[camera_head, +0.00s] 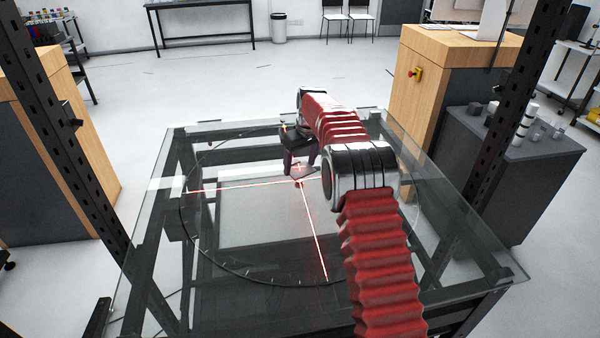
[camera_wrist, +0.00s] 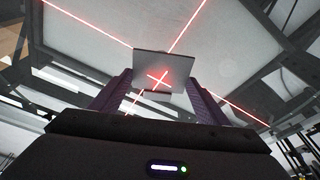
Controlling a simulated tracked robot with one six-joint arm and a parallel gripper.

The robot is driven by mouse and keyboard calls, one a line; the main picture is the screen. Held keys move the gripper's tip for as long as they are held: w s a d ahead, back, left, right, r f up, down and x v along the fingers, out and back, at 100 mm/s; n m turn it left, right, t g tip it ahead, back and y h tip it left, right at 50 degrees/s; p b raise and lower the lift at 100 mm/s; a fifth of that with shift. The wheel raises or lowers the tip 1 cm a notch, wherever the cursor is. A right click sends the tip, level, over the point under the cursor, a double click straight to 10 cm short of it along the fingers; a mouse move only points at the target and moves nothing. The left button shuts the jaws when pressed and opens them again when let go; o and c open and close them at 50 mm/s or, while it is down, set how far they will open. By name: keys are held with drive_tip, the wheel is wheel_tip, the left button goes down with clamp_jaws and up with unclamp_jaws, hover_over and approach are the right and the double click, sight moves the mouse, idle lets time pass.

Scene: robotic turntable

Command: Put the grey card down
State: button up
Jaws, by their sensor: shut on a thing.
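The grey card (camera_wrist: 163,65) is held between the two fingers of my gripper (camera_wrist: 160,92) in the wrist view, with a red laser cross falling on its face. In the head view my gripper (camera_head: 299,172) is over the middle of the glass turntable table (camera_head: 250,215), and the card (camera_head: 300,174) shows as a small grey shape at its fingertips. The fingers are shut on the card. I cannot tell whether the card touches the glass.
Red laser lines cross on the glass inside a dark ring (camera_head: 230,272). The glass around my gripper is clear. Black uprights (camera_head: 70,165) stand on both sides. A wooden cabinet (camera_head: 425,80) and a grey cabinet with small blocks (camera_head: 510,150) stand at right.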

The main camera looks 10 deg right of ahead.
sight(301, 169)
drive_tip(key=shift+f, duration=0.1)
drive_tip(key=shift+s+x, duration=0.2)
drive_tip(key=shift+x, duration=0.65)
drive_tip(key=shift+s+x, duration=0.15)
drive_tip(key=shift+x, duration=0.7)
drive_tip(key=shift+d+f, duration=0.15)
drive_tip(key=shift+f, duration=0.1)
drive_tip(key=o, duration=1)
drive_tip(key=shift+o, duration=0.2)
drive_tip(key=shift+r, duration=0.1)
drive_tip(key=v, duration=1.2)
